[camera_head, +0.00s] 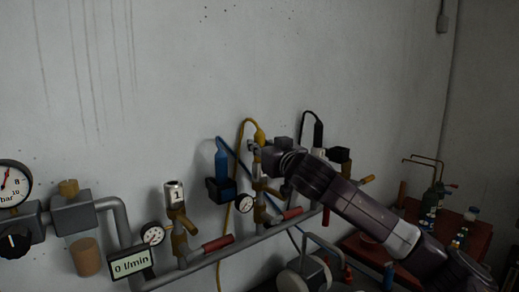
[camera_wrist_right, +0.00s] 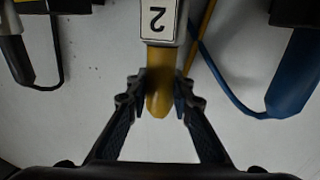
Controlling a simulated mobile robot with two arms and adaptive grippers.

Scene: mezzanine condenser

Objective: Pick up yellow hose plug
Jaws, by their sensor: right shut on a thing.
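The yellow hose plug (camera_head: 260,136) is at the upper end of the middle valve outlet on the wall pipe. A yellow hose arches up and left from it. My right gripper (camera_head: 256,147) reaches it from the right and is shut on it. In the right wrist view the yellow plug (camera_wrist_right: 158,88) sits between the two fingertips of my right gripper (camera_wrist_right: 160,92). It meets a metal fitting with a white label marked 2 (camera_wrist_right: 158,20), seen upside down. I cannot tell whether the plug is still seated in the fitting. My left gripper is not in view.
A blue plug (camera_head: 222,160) in a dark holder is left of the gripper, and a black plug (camera_head: 318,132) is to its right. Outlet 1 (camera_head: 174,192), gauges and red-handled valves line the pipe (camera_head: 208,262). A red bench (camera_head: 470,236) stands at the right.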

